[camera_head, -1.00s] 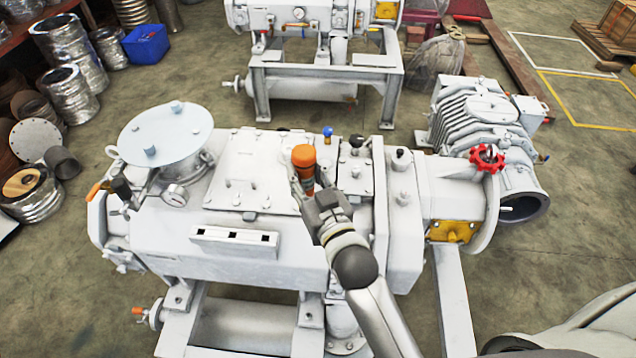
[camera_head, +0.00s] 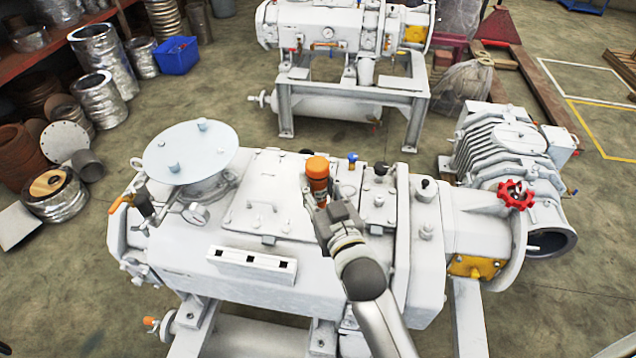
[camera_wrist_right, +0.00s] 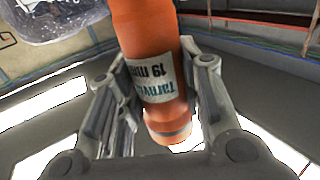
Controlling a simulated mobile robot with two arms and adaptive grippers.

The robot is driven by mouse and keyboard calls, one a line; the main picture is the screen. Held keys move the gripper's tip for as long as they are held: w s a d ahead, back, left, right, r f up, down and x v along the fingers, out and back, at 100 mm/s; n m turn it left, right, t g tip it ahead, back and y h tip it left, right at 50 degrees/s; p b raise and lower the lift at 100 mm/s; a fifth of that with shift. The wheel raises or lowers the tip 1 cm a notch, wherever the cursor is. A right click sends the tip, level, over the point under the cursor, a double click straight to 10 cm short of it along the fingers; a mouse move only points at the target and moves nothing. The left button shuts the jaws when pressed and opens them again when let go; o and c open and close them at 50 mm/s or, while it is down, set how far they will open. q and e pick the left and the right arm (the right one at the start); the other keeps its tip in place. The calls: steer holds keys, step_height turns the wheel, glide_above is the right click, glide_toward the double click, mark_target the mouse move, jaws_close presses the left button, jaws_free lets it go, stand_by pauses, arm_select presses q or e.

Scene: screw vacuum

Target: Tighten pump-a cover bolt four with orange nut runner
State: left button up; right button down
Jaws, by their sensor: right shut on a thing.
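The orange nut runner (camera_head: 318,176) stands about upright in my right gripper (camera_head: 323,202), over the right edge of the flat cover (camera_head: 262,200) on the white pump. Small bolts show along the cover edges. The bolt under the nut runner is hidden by the tool and gripper, and I cannot tell if the tool touches it. My left gripper is not in view.
A white slotted bar (camera_head: 252,263) lies in front. A red handwheel (camera_head: 515,194) is at the right. A second pump (camera_head: 330,35) stands behind, across open floor.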

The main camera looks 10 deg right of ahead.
mark_target(320, 207)
steer(key=shift+f+b, duration=0.35)
steer(key=shift+f, duration=0.35)
steer(key=shift+f+b, duration=1.05)
steer(key=shift+f, duration=0.8)
steer(key=shift+p, duration=0.5)
steer(key=shift+f+b, duration=0.35)
steer(key=shift+f, duration=0.25)
steer(key=shift+r+p, duration=0.1)
steer(key=shift+p, duration=0.25)
steer(key=c, duration=1.5)
jaws_free()
jaws_close()
